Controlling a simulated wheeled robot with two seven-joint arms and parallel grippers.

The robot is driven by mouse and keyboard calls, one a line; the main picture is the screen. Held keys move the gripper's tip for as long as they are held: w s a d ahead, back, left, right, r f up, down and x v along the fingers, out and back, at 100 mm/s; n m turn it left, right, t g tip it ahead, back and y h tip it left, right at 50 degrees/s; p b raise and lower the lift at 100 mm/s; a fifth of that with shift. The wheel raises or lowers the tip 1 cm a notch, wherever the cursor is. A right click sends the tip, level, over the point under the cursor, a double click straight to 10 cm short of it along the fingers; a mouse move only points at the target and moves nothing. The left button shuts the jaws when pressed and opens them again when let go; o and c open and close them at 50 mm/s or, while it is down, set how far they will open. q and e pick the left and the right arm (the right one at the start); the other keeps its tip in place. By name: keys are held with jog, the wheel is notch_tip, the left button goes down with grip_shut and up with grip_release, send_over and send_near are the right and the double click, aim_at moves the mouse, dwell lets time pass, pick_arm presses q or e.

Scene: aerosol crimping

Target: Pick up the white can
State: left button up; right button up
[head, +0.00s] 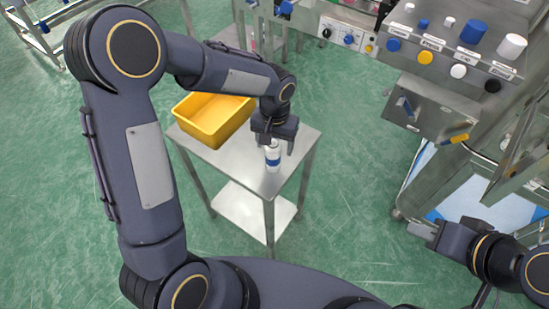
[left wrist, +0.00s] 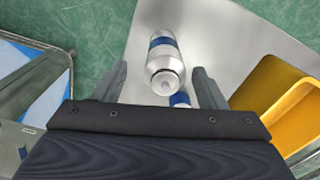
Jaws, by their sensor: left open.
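The white can (head: 272,153) with a blue band stands upright on the small metal table, below my left gripper (head: 275,142). In the left wrist view the can (left wrist: 164,62) shows its metal rim and open top, between the two fingers of the left gripper (left wrist: 160,72). The fingers are apart, with a gap visible on both sides of the can. A small blue and white patch shows just below the can there; I cannot tell what it is. My right gripper (head: 424,231) is at the lower right, away from the table, and its jaw opening is unclear.
A yellow bin (head: 213,118) stands on the metal table (head: 300,143), left of the can. It also shows at the right in the left wrist view (left wrist: 270,90). A machine with a button panel (head: 445,62) stands at the right. Green floor is clear between table and machine.

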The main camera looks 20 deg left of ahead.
pick_arm(q)
jog(key=f, duration=0.4)
jog(key=shift+a+f, duration=0.25)
jog(key=shift+a, duration=0.05)
jog(key=shift+c, duration=0.3)
jog(key=c, duration=1)
